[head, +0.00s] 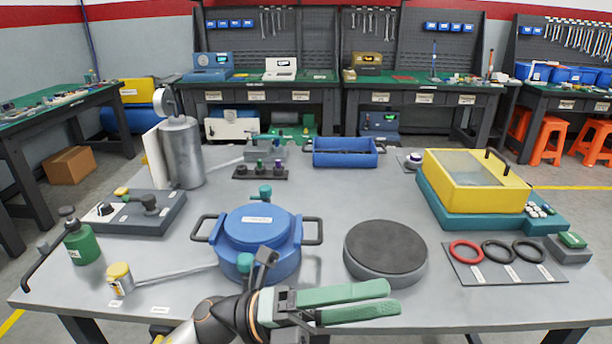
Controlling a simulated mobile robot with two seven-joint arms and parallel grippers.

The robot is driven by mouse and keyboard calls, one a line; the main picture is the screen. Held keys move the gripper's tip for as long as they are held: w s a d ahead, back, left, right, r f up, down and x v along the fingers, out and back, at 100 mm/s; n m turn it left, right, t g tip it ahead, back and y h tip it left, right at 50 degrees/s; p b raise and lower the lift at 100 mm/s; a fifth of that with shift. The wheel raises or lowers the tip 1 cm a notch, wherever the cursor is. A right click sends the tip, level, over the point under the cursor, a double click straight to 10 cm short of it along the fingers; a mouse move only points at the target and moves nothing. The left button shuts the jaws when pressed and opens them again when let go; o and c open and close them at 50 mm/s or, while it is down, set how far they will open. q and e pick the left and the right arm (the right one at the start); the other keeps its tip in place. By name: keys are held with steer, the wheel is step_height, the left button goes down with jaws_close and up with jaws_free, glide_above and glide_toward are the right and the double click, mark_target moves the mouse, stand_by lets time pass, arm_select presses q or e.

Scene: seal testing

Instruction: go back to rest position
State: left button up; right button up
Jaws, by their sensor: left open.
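My left gripper (391,297) is in the head view at the front of the grey table (450,305). Its two green fingers point right and stand slightly apart, with nothing seen between them. It is in front of the round dark-topped disc (386,248) and to the right of the blue lidded pot (258,238). My left wrist covers part of the pot's lower front. I cannot tell the gripper's height above the table. My right gripper is not in view.
A yellow-lidded box (474,180) and three rings on a mat (505,273) are at right. A blue tray (345,153) is at the back.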

arm_select(q)
steer(key=w+a+f+n+t+y, duration=0.55)
steer(key=f+n+t, duration=0.25)
steer(key=n+t, duration=0.5)
steer(key=w+a+f+n+t+y, duration=0.6)
steer(key=f+n+t, duration=0.25)
steer(key=n, duration=0.85)
steer(key=s+a+f+n+g+y, duration=0.45)
steer(key=s+f, duration=0.35)
steer(key=f, duration=0.4)
steer(key=s+a+f+n+g+y, duration=0.4)
steer(key=s+f, duration=0.4)
steer(key=f, duration=0.4)
steer(key=s+a+r+n+p, duration=0.1)
steer(key=a+r+p, duration=0.3)
steer(key=r+p, duration=0.4)
steer(key=s+p, duration=0.1)
steer(key=p, duration=0.3)
steer(key=shift+r, duration=0.35)
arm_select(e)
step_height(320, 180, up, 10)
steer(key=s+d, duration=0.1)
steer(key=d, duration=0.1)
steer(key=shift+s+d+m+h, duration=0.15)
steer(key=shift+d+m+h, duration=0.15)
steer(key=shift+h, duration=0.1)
